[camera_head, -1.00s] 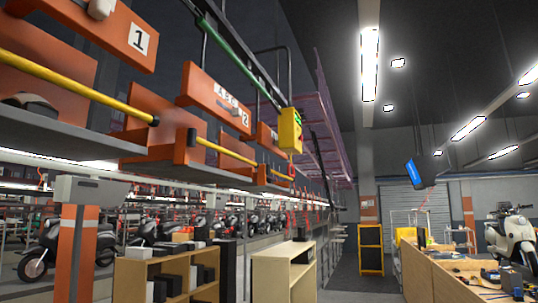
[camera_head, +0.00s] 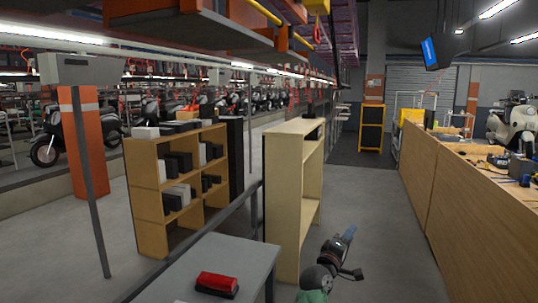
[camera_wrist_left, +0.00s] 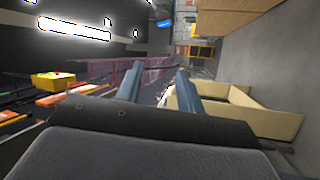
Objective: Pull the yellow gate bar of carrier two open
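A yellow gate bar (camera_head: 262,12) shows only in part at the top of the head view. It runs to an orange post (camera_head: 282,38) on an overhead carrier. From its place in the earlier frame it looks like carrier two's bar, but the number plate is out of frame. My left gripper (camera_head: 347,234) is low and to the right of the bar, well apart from it, above the floor. In the left wrist view its two blue fingers (camera_wrist_left: 157,76) stand apart with nothing between them. My right gripper is not in view.
A grey table (camera_head: 215,262) with a red object (camera_head: 217,284) lies at the front. A pale shelf (camera_head: 288,150) and a wooden shelf (camera_head: 150,200) stand behind. A long wooden counter (camera_head: 455,200) is at the right. The yellow hoist box (camera_wrist_left: 60,80) shows in the left wrist view.

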